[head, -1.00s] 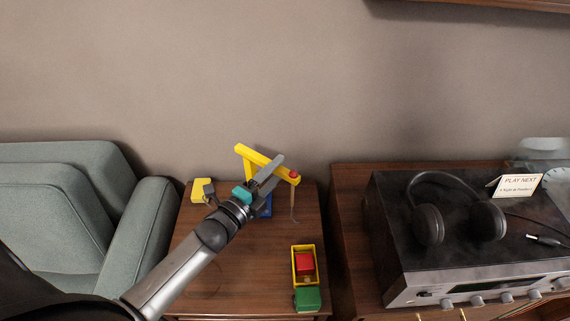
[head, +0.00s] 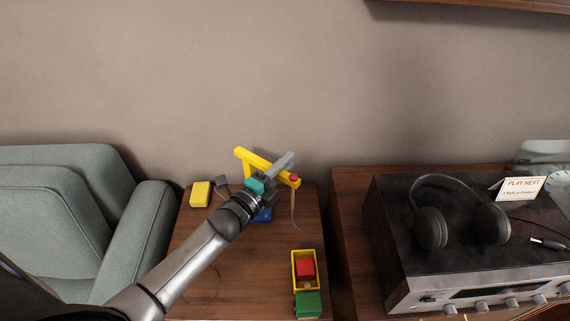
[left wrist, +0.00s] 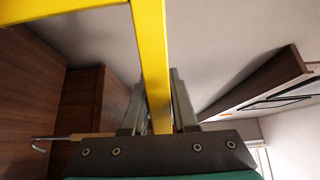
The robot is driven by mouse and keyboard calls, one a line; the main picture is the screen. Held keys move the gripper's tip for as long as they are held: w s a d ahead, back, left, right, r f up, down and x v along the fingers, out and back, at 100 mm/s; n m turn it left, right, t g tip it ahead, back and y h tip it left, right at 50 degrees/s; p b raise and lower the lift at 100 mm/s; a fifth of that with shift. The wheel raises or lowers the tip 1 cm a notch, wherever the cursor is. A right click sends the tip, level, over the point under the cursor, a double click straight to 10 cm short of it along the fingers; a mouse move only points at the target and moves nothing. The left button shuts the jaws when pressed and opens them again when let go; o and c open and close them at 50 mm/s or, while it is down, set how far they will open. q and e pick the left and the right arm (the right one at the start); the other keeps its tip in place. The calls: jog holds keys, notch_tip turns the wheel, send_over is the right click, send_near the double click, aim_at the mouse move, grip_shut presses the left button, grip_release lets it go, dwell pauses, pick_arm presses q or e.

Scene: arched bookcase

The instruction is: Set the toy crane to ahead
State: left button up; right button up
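The toy crane has a yellow jib (head: 246,156) with a red end, a blue base (head: 263,215) and a hanging cord (head: 294,208). It stands on the small wooden table (head: 240,275), its jib slanting down to the right in the head view. My left gripper (head: 279,167) is at the jib and hides its middle. In the left wrist view the yellow jib (left wrist: 154,60) runs between the two fingers (left wrist: 158,100). The fingers lie close on both sides, but whether they press on it is unclear. My right gripper is out of view.
A yellow block (head: 200,194) lies left of the crane. A toy truck (head: 305,272) with a red load and green cab stands at the front right. A green armchair (head: 72,210) is left; a stereo (head: 470,260) with headphones (head: 430,228) is right.

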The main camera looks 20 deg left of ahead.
pick_arm(q)
grip_shut()
dwell(0.9)
